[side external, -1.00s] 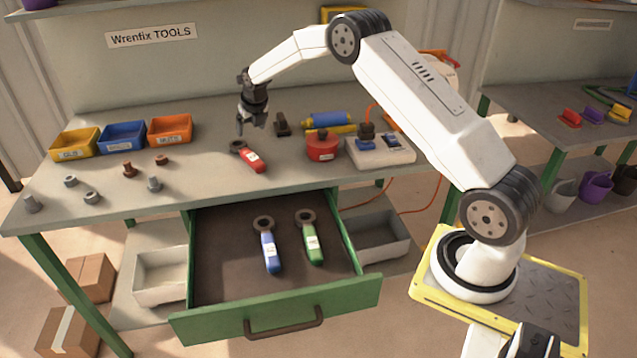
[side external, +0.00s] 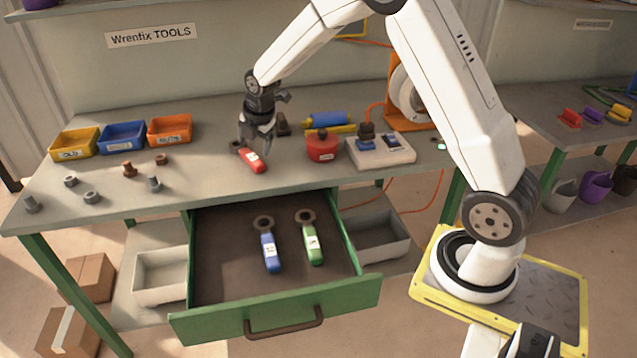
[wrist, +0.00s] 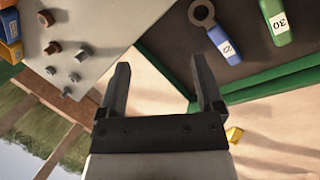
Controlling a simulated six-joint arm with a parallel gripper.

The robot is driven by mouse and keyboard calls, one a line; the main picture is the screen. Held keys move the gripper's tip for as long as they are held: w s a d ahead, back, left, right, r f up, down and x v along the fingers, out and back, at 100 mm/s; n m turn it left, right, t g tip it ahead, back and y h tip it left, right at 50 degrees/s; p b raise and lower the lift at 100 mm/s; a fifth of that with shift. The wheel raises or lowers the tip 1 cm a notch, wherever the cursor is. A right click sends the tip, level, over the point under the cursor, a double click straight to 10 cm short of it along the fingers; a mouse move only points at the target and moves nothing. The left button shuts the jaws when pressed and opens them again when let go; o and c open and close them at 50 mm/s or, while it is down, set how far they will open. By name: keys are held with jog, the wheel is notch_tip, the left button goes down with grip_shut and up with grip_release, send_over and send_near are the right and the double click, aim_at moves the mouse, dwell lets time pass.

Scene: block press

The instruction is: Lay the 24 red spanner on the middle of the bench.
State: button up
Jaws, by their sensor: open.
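The red spanner (side external: 253,163) lies on the grey bench (side external: 215,180), about midway along it and behind the open drawer. Its label is too small to read, and part of its dark ring end is hidden by my gripper. My gripper (side external: 256,147) points down just above and behind the spanner, with its fingers apart. I cannot tell whether a finger touches it. In the wrist view my gripper (wrist: 161,66) is open with nothing between the fingers; the red spanner does not show there.
The open drawer (side external: 215,285) holds a blue spanner (side external: 270,252) and a green spanner (side external: 313,246), marked 30 in the wrist view. A red round tin (side external: 322,147) and a white switch box (side external: 381,150) stand to the right. Bins (side external: 122,137), nuts and bolts lie left.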

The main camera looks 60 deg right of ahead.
jog(key=s+a+m, duration=0.5)
jog(key=s+m, duration=0.4)
jog(key=s, duration=0.3)
jog(key=s+a+m+g+y, duration=0.1)
jog(key=s+a+m, duration=0.4)
jog(key=s+m, duration=0.5)
jog(key=shift+s+f, duration=0.25)
jog(key=shift+s, duration=0.9)
